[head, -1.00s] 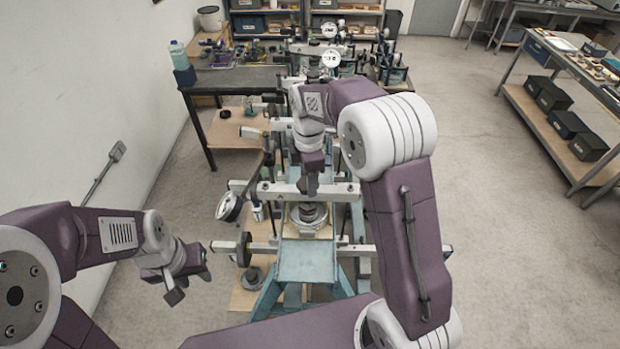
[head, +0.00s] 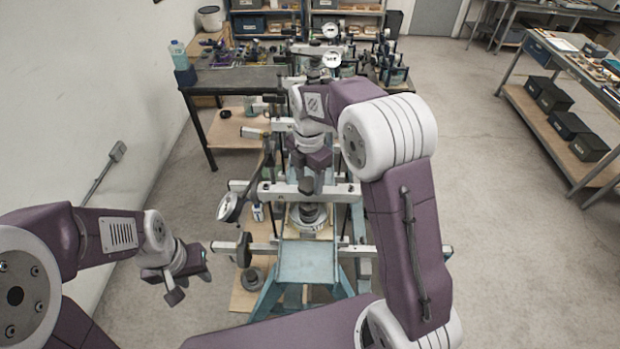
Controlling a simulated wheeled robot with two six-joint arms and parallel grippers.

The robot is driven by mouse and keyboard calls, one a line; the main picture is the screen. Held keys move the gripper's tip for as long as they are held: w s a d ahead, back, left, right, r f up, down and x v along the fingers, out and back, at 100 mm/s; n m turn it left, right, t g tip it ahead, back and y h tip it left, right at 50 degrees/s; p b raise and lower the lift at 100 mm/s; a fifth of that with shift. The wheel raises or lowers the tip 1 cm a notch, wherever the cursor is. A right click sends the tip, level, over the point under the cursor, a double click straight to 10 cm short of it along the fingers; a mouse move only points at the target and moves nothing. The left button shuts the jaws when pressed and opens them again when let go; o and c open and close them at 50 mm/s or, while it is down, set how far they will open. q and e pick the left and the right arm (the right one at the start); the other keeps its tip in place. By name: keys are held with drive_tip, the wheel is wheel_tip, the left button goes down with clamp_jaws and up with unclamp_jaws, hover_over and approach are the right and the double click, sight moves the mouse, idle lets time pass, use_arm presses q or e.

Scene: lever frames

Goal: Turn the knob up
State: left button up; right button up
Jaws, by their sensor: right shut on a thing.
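A dark knob (head: 306,185) sits on a pale horizontal bar (head: 330,194) of the blue-green lever frame (head: 306,262). My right gripper (head: 308,176) reaches down from above and is shut on the knob, its fingers partly hiding it. My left gripper (head: 191,284) hangs at the left, apart from the frame; whether its fingers are open is hard to tell from this side.
More bars, dark round weights (head: 244,250) and a round dial (head: 229,207) stick out from the frame. A dark workbench (head: 235,79) with a bottle (head: 180,55) stands behind at the left. The floor at the right is clear up to a shelf bench (head: 560,125).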

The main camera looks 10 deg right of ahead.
sight(308, 184)
drive_tip(key=shift+s+f, duration=0.2)
drive_tip(key=o, duration=1.4)
drive_tip(key=shift+a, duration=0.1)
drive_tip(key=shift+c, duration=0.2)
drive_tip(key=shift+w+a+r, duration=0.1)
drive_tip(key=shift+r, duration=0.05)
drive_tip(key=shift+r, duration=0.1)
wheel_tip(308, 184, up, 9)
drive_tip(key=b, duration=0.1)
drive_tip(key=shift+b, duration=0.3)
